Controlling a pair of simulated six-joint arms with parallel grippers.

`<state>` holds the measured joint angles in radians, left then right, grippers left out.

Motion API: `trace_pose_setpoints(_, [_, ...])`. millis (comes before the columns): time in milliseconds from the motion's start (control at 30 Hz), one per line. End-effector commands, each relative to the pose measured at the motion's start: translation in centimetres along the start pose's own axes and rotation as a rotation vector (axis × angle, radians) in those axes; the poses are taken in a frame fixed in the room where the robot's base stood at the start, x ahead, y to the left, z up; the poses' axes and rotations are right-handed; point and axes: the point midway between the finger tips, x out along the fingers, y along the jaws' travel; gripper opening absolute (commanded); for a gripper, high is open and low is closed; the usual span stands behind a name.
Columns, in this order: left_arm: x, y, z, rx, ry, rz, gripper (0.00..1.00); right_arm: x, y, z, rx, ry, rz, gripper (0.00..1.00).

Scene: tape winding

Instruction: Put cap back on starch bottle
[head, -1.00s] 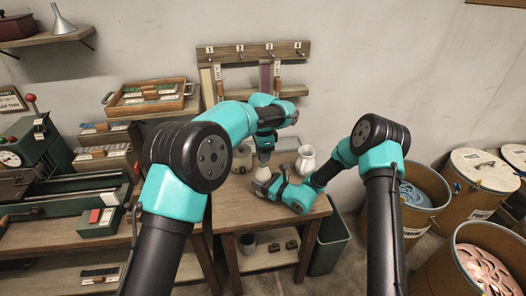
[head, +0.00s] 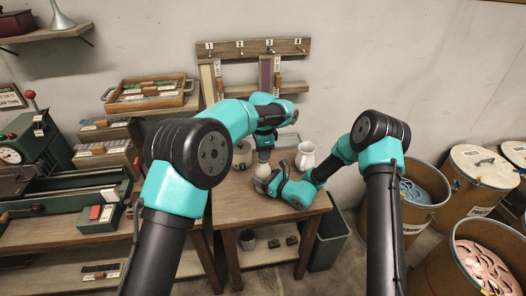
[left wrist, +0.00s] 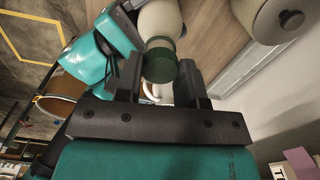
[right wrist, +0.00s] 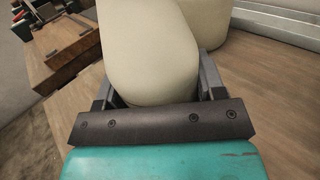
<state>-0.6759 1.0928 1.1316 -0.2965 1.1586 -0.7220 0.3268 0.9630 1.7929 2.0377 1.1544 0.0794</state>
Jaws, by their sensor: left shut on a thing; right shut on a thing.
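The cream starch bottle (head: 262,171) stands on the small wooden table, partly hidden by my grippers. My right gripper (head: 268,183) is shut around its body, which fills the right wrist view (right wrist: 150,55). My left gripper (head: 264,148) is above the bottle, pointing down. In the left wrist view its fingers are shut on the green cap (left wrist: 160,66). The cap lines up with the bottle's neck (left wrist: 160,20) and appears to meet it; I cannot tell whether it is seated.
A white pitcher (head: 305,157) stands to the right of the bottle, near the wall. A round beige container (head: 242,154) stands to the left, close to my left gripper. The table's front (head: 250,205) is clear. A grey bin (head: 329,240) is beside the table.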

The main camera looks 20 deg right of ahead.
Motion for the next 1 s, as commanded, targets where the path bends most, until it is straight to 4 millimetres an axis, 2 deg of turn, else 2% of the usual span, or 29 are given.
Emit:
trace_pose_setpoints(600, [1.01, 0.00, 0.01, 0.000, -0.001, 0.001, 0.14, 0.01, 0.00, 0.01, 0.000, 0.000, 0.000, 0.21])
trace_pose_setpoints(633, [1.03, 0.00, 0.01, 0.000, -0.001, 0.000, 0.14, 0.00, 0.00, 0.01, 0.000, 0.000, 0.000, 0.00])
trace_pose_setpoints(833, [0.99, -0.01, 0.01, 0.051, 0.000, 0.000, 0.14, 0.01, 0.00, 0.01, 0.000, 0.000, 0.000, 0.00])
trace_pose_setpoints(1000, [0.99, -0.02, 0.00, 0.224, 0.000, 0.000, 0.14, 0.00, 0.00, 0.01, 0.000, 0.000, 0.000, 0.00])
